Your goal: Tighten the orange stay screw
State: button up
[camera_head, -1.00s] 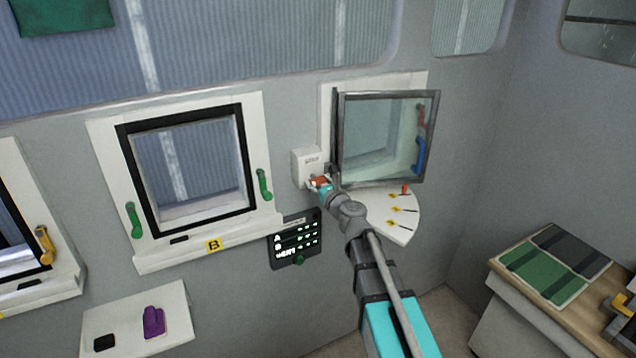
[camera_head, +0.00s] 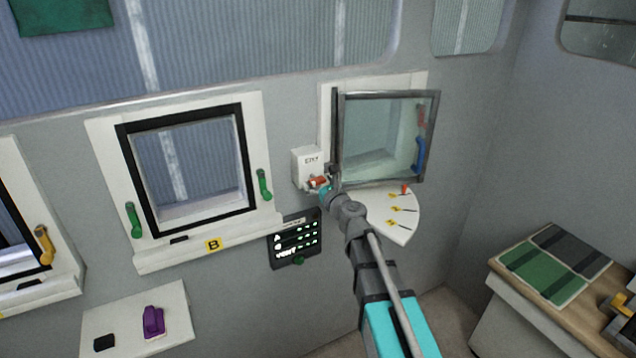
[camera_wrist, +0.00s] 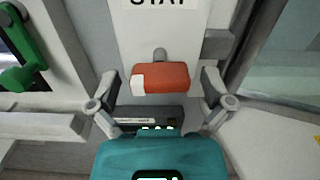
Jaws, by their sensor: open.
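The orange stay screw (camera_wrist: 165,78) has a wide orange knob with a white left end, on a grey stem below the STAY label of a white box. It also shows in the head view (camera_head: 318,181) on the lower part of the white stay box (camera_head: 308,160). My gripper (camera_wrist: 163,92) is open in the wrist view, with one finger to the left of the knob and one to the right. Gaps show between the fingers and the knob. In the head view my arm hides most of my gripper (camera_head: 322,186).
An open hinged window (camera_head: 385,138) stands just right of the screw. A white quadrant plate (camera_head: 405,222) with yellow tags lies below it. A dark panel (camera_head: 295,240) with lit rows is on the wall at lower left. A closed window (camera_head: 188,165) is further left.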

jog(key=v, duration=1.2)
dwell(0.3)
jog(key=s+a+f+n+g, duration=0.1)
jog(key=s+f+n+g, duration=0.2)
jog(key=f+n+g, duration=0.45)
jog(key=s+a+f+n+g, duration=0.15)
jog(key=s+f+n, duration=0.25)
jog(key=n, duration=0.7)
jog(key=s+d+f+n+g+h, duration=0.3)
jog(key=s+d+n+h, duration=0.1)
jog(key=d+n, duration=0.1)
jog(key=s+d+f+n+g+h, duration=0.4)
jog(key=s+d+n, duration=0.1)
jog(key=d, duration=0.3)
jog(key=shift+s+d+n, duration=0.25)
jog(key=shift+n, duration=0.5)
